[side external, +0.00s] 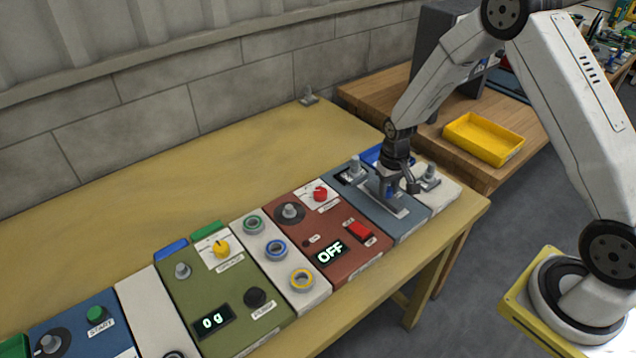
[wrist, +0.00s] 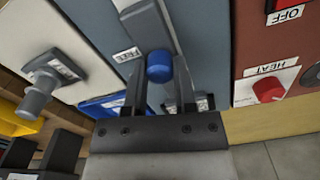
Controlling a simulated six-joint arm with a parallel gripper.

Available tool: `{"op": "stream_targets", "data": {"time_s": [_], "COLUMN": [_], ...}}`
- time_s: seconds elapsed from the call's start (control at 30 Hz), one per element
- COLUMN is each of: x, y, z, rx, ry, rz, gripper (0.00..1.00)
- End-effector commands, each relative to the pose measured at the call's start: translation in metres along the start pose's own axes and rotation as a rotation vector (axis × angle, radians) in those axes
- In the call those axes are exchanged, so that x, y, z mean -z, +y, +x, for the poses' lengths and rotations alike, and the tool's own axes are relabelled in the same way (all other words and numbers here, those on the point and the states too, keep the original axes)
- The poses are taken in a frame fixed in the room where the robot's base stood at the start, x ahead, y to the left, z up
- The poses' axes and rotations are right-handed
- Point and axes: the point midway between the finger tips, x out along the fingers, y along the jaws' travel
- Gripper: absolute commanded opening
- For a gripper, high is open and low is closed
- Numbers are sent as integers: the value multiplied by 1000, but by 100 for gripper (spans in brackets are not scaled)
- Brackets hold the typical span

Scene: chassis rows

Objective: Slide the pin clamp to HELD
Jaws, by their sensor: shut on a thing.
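The pin clamp's blue knob (wrist: 159,66) stands on a grey metal track (wrist: 133,12) set in a blue-grey panel (wrist: 205,40). My gripper (wrist: 160,88) is shut on this knob in the wrist view, one finger on each side. A white FREE label (wrist: 127,54) lies to the left of the track. In the side view my gripper (side external: 393,187) points down over the track, which runs toward the panel's front edge; the knob is mostly covered there.
Left of the panel in the side view is a red-brown panel (side external: 300,235) with a red HEAT knob (side external: 320,194), a red switch (side external: 361,232) and an OFF display (side external: 330,252). A white block with a grey lever (side external: 430,176) is close on the right. A yellow tray (side external: 483,138) stands beyond.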

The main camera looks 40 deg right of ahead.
Motion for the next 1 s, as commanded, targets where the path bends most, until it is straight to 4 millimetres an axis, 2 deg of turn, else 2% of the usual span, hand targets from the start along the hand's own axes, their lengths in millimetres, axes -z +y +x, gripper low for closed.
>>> {"op": "stream_targets", "data": {"time_s": [0.23, 0.6, 0.93, 0.97, 1.0], "x": [4, 32, 35, 35, 35], "y": [-1, -9, -10, -10, -10], "z": [0, 0, 0, -1, 0], "rx": [0, 0, 1, 1, 1], "ry": [0, 0, 7, 8, 7], "rz": [0, -1, -1, -1, -1], "gripper": [0, 0, 0, 43, 56]}}
